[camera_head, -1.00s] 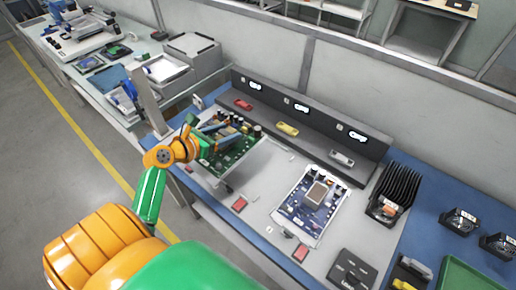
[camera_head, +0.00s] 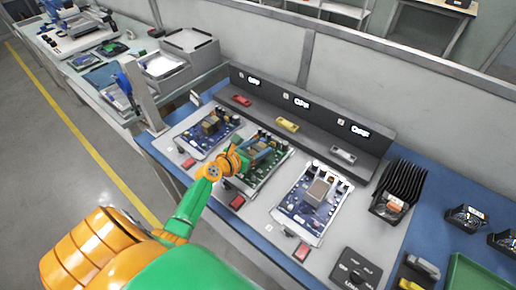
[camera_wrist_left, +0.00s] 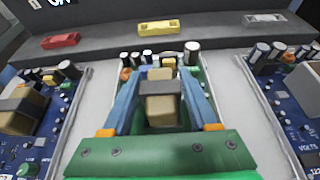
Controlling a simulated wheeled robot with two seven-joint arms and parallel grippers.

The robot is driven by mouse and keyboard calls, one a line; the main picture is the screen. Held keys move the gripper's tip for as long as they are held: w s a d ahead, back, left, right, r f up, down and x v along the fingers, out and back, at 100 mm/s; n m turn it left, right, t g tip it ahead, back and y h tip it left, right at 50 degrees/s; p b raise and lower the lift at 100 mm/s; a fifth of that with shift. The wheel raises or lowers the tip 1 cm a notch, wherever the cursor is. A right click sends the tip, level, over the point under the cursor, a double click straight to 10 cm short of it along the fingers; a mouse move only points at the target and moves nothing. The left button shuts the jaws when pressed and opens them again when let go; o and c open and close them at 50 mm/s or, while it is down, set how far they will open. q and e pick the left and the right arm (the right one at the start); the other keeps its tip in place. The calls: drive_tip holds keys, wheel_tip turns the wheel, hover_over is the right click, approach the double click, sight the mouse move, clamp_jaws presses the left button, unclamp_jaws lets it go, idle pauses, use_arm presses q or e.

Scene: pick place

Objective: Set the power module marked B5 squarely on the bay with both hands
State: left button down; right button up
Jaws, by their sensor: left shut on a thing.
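A green circuit board (camera_head: 272,174) with a tan block (camera_wrist_left: 160,105) lies at the middle bay of the grey panel (camera_head: 262,222). My left gripper (camera_head: 237,160) is shut on the tan block; in the left wrist view its blue fingers (camera_wrist_left: 160,95) flank the block. The board looks roughly level and lined up between its neighbours. I cannot tell whether it rests on the panel or hangs just above it. Its marking is not readable. My right gripper is not in view.
Blue boards stand left (camera_head: 203,136) and right (camera_head: 312,203) of the green one. Behind them runs a dark rail (camera_head: 315,122) with OFF displays and red, yellow and grey pieces. A black finned module (camera_head: 398,188) and a dark control box (camera_head: 355,270) stand at the right.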

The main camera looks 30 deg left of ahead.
use_arm(q)
drive_tip(key=shift+c, duration=0.8)
unclamp_jaws()
drive_tip(key=shift+s+d, duration=0.1)
drive_tip(key=shift+r, duration=0.1)
drive_tip(key=shift+s+r, duration=0.15)
drive_tip(key=p+v, duration=0.2)
drive_tip(key=v, duration=0.9)
drive_tip(key=shift+s, duration=0.3)
